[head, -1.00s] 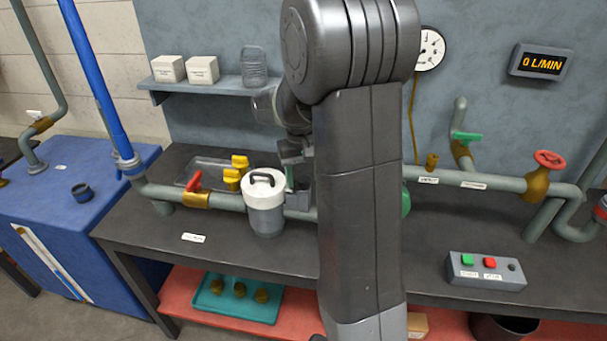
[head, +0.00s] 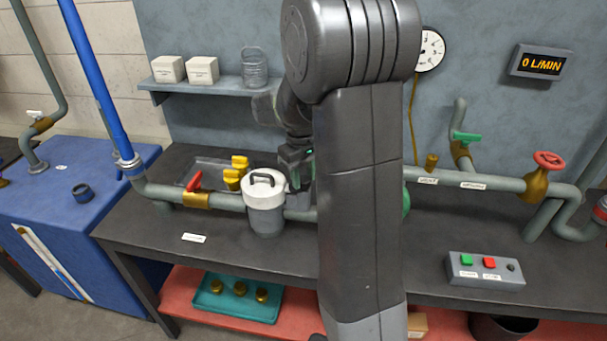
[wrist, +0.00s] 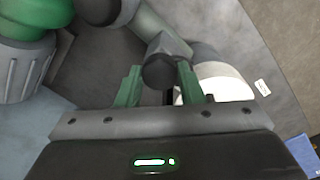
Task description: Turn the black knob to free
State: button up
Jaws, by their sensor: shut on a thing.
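The black knob (wrist: 159,72) is round and dark, on a grey block on the pipe in the wrist view. My gripper (wrist: 159,84) has its green fingers on both sides of the knob and is shut on it. In the head view my gripper (head: 297,172) is just right of the white-lidded strainer pot (head: 265,190), partly hidden by my arm. The knob is hidden in that view. Any mark showing the knob's setting cannot be made out.
The strainer pot's white lid (wrist: 222,82) is close to the right finger in the wrist view. A green body with a ribbed grey part (wrist: 22,70) is at upper left.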

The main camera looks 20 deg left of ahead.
aim_at(304, 181)
jog(key=n, duration=1.1)
jog(key=shift+y+p, duration=0.3)
jog(key=shift+p, duration=0.1)
jog(key=shift+n, duration=0.5)
jog(key=o, duration=1)
notch_tip(304, 181, up, 14)
jog(key=shift+s+d+b, duration=0.25)
jog(key=shift+b, duration=0.1)
jog(key=shift+f, duration=0.1)
jog(key=f, duration=1.4)
jog(key=shift+w+a+p, duration=0.15)
jog(key=shift+w+p, duration=0.15)
jog(key=shift+p, duration=0.05)
jog(key=shift+r, duration=0.1)
